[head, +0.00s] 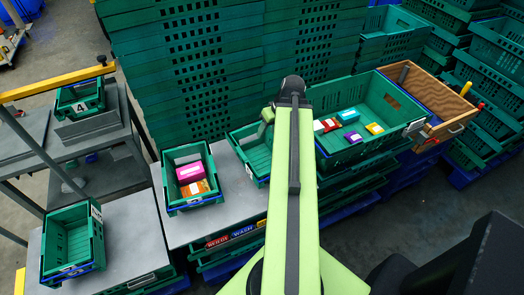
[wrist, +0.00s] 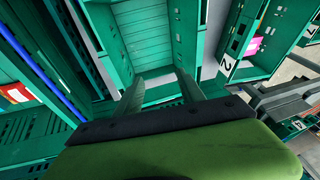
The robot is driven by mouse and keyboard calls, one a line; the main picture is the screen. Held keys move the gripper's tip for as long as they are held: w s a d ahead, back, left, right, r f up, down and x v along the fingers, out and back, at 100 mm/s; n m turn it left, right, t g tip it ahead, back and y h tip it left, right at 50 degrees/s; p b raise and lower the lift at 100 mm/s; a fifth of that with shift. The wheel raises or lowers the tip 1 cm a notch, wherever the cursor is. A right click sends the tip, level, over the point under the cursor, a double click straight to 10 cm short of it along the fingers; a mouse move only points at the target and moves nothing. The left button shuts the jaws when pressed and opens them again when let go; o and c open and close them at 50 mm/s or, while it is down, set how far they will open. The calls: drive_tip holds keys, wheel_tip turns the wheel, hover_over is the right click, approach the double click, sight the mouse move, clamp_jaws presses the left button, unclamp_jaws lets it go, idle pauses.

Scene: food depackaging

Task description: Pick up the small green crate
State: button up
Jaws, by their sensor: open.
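A small empty green crate (head: 255,155) stands on the grey table, partly hidden behind my arm in the head view. In the wrist view its slatted floor (wrist: 143,28) shows ahead of my gripper (wrist: 159,77). My gripper is open, with one finger on each side of the crate's near end. I cannot tell whether the fingers touch it. Other small green crates are in view: one with a pink and an orange pack (head: 184,206), an empty one at lower left (head: 67,245), and one marked 4 (head: 88,106).
A large green crate (head: 372,93) with several small packs stands close on the right, beside a wooden box (head: 430,90). Tall stacks of green crates (head: 200,60) rise behind. Bare grey tabletop (head: 215,222) shows between the small crates.

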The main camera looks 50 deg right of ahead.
drive_tip(key=s+d+r+t, duration=0.1)
drive_tip(key=s+d, duration=0.6)
drive_tip(key=d, duration=0.1)
drive_tip(key=shift+m+h, duration=0.4)
drive_tip(key=b+x, duration=1.1)
drive_tip(key=x, duration=0.1)
drive_tip(key=shift+s+a, duration=0.1)
drive_tip(key=shift+a, duration=0.1)
drive_tip(key=b+x, duration=0.4)
drive_tip(key=shift+s+f+b, duration=0.1)
drive_tip(key=shift+f+b, duration=0.2)
drive_tip(key=shift+f, duration=0.45)
drive_tip(key=shift+w+r, duration=0.2)
drive_tip(key=shift+w, duration=0.05)
clamp_jaws()
